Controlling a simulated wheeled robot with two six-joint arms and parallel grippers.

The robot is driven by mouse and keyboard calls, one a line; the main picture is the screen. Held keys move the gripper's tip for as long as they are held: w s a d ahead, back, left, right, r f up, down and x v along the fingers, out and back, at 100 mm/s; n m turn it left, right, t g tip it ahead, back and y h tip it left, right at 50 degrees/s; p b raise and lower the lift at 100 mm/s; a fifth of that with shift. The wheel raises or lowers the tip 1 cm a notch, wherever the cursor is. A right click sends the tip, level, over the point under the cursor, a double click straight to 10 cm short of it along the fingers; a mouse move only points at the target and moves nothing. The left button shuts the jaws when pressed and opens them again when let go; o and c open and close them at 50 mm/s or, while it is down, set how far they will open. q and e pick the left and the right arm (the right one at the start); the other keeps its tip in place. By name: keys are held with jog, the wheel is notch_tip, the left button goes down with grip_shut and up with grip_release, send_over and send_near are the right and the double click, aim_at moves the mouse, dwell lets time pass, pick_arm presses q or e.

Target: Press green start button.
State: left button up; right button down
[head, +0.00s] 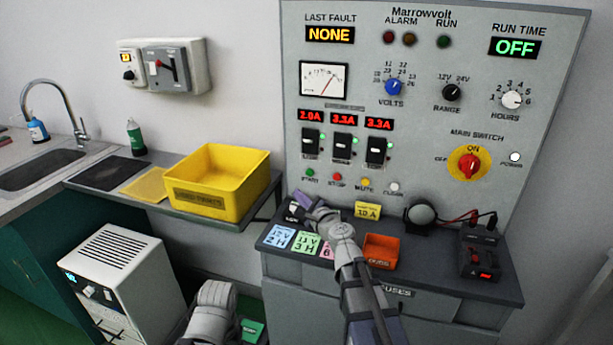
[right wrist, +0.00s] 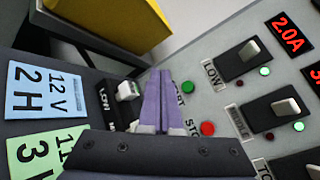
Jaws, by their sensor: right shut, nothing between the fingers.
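The green start button (head: 310,173) sits at the left end of a row of small buttons low on the grey panel. In the right wrist view the green button (right wrist: 187,87) is just right of my fingertips, with its START label partly hidden behind them. My right gripper (head: 300,199) is shut and empty, in front of and below the button. Its purple fingers (right wrist: 162,75) point towards the panel's lower edge. A gap seems to remain between them and the button; contact is not visible. My left gripper is not in view; only a grey link of mine shows low.
The red stop button (right wrist: 207,128) is close beside the green one. A white switch (right wrist: 128,91) stands near the fingers' left side. A yellow bin (head: 222,185) stands left of the panel. Cards and an orange tray (head: 381,252) lie on the ledge.

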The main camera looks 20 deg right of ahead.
aim_at(310, 172)
jog(key=shift+w+d, duration=0.8)
jog(key=shift+w, duration=0.4)
jog(key=shift+w+d, duration=0.85)
jog(key=shift+w, duration=0.4)
jog(key=shift+w+d, duration=0.8)
jog(key=shift+w, duration=0.4)
jog(key=shift+w, duration=0.1)
jog(key=shift+w+d, duration=0.25)
jog(key=shift+w+d, duration=0.25)
jog(key=shift+w, duration=0.1)
dwell(0.6)
jog(key=shift+s+a, duration=0.5)
jog(key=shift+s, duration=0.2)
jog(key=shift+s, duration=0.1)
